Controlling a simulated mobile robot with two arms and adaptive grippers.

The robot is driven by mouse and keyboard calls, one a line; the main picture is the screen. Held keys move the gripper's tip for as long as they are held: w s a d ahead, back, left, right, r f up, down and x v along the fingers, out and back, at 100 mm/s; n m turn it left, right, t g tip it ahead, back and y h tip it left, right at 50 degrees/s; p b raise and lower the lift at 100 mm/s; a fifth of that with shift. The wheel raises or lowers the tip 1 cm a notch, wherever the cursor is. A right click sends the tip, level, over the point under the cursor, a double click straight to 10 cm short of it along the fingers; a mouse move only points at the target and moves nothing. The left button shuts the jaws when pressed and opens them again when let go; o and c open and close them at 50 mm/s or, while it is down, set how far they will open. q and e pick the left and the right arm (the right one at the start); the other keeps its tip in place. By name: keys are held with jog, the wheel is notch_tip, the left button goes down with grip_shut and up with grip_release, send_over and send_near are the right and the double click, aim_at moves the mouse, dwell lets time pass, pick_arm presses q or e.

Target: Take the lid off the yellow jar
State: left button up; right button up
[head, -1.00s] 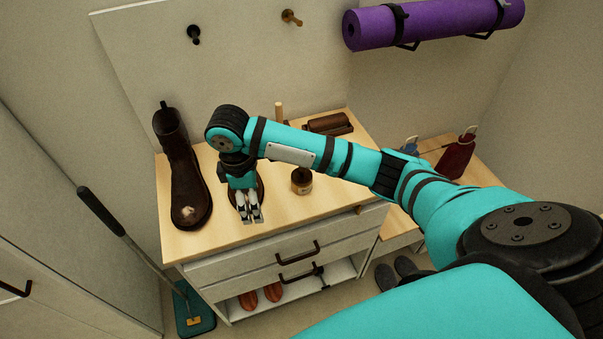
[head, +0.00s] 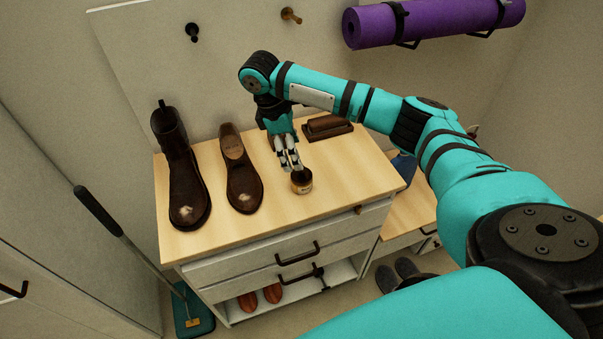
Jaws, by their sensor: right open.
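The yellow jar (head: 302,188) is a small pot with a yellowish label. It stands upright on the light wood top of the cabinet, and its dark lid (head: 300,175) is on it. My right gripper (head: 289,163) is open, pointing down just behind and slightly left of the jar. Its fingertips are close to the lid; I cannot tell whether they touch it. My left gripper is not in view.
A dark boot (head: 176,165) and a brown shoe (head: 240,168) stand left of the jar on the cabinet top (head: 225,232). A brown brush (head: 328,127) lies behind it. The top right of the jar is clear. A lower wood bench (head: 405,222) adjoins on the right.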

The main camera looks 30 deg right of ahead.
aim_at(301, 172)
jog(key=p+x, duration=0.1)
jog(key=x, duration=0.6)
jog(key=shift+d+f, duration=0.15)
jog(key=c, duration=0.9)
